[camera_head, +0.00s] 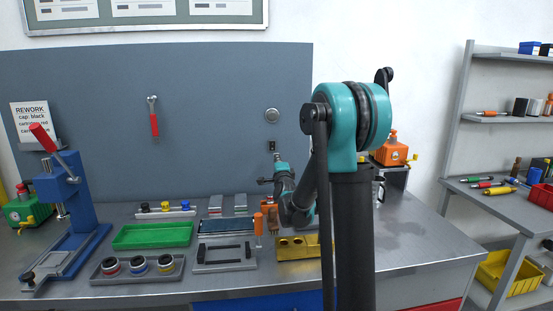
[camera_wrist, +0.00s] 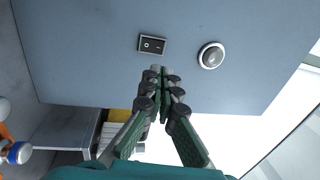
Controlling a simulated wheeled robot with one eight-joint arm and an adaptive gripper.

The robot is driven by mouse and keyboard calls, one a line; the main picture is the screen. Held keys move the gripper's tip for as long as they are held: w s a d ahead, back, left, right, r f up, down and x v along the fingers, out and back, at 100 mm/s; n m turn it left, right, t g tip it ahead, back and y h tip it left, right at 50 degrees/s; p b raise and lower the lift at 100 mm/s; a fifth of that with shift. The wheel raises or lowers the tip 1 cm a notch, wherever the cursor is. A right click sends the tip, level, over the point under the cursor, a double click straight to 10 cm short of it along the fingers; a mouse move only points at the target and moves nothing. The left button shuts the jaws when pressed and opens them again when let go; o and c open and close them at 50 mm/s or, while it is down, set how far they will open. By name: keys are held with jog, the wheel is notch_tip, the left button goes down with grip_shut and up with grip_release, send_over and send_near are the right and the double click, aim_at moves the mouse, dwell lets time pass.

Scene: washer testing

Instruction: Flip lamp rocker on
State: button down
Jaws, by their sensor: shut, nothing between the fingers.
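The lamp rocker (camera_wrist: 152,45) is a small black switch in a light frame on the blue-grey panel, with an O mark and a bar mark. Which side is pressed in is too small to tell. It also shows small and dark in the head view (camera_head: 271,146). A round grey lamp (camera_wrist: 211,56) sits beside it in the wrist view and above it in the head view (camera_head: 272,115). My gripper (camera_wrist: 162,70) is shut and empty. Its fingertips are just below the rocker in the wrist view, with a visible gap in the picture. In the head view my gripper (camera_head: 265,182) is below the rocker, before the panel.
The bench below holds a yellow block (camera_head: 300,247), an orange-handled tool (camera_head: 258,222), a green tray (camera_head: 152,235) and a blue press (camera_head: 72,210). The panel around the rocker is bare.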

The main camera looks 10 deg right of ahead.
aim_at(273, 143)
jog(key=w, duration=0.3)
jog(key=w+r, duration=0.1)
jog(key=w, duration=0.7)
jog(key=shift+r, duration=0.35)
jog(key=shift+w, duration=0.1)
